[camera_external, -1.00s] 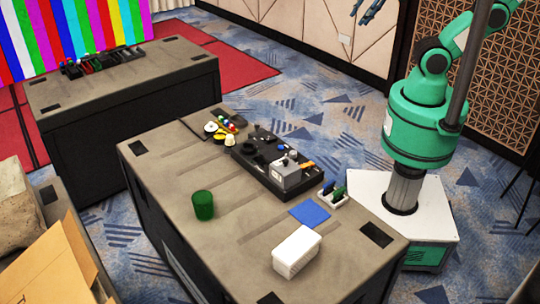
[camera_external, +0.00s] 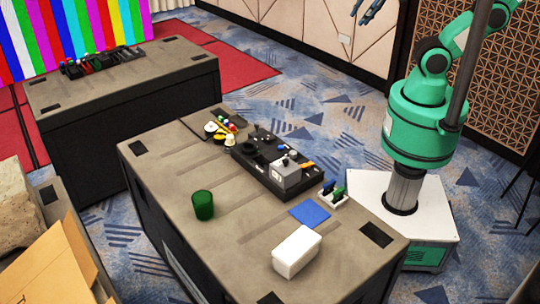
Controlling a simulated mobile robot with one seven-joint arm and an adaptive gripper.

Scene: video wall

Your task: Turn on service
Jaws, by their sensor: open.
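A black control panel (camera_external: 252,160) lies on the near table, with dark knobs or fittings on its left part. A grey box-shaped unit (camera_external: 289,174) sits at its right end, with an orange piece beside it. Which part is the service switch is too small to tell. My green arm stands on its white base to the right of the table. My gripper (camera_external: 368,12) shows at the top edge of the view, partly cut off, high above the floor and well away from the panel. Its fingers look apart and hold nothing visible.
On the near table (camera_external: 165,168) are a green cup (camera_external: 203,205), a white box (camera_external: 297,251), a blue square (camera_external: 310,213), a white holder (camera_external: 333,195) with small items, and small coloured pieces (camera_external: 222,130). A second table (camera_external: 130,80) stands behind. A dark pole crosses before my arm.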

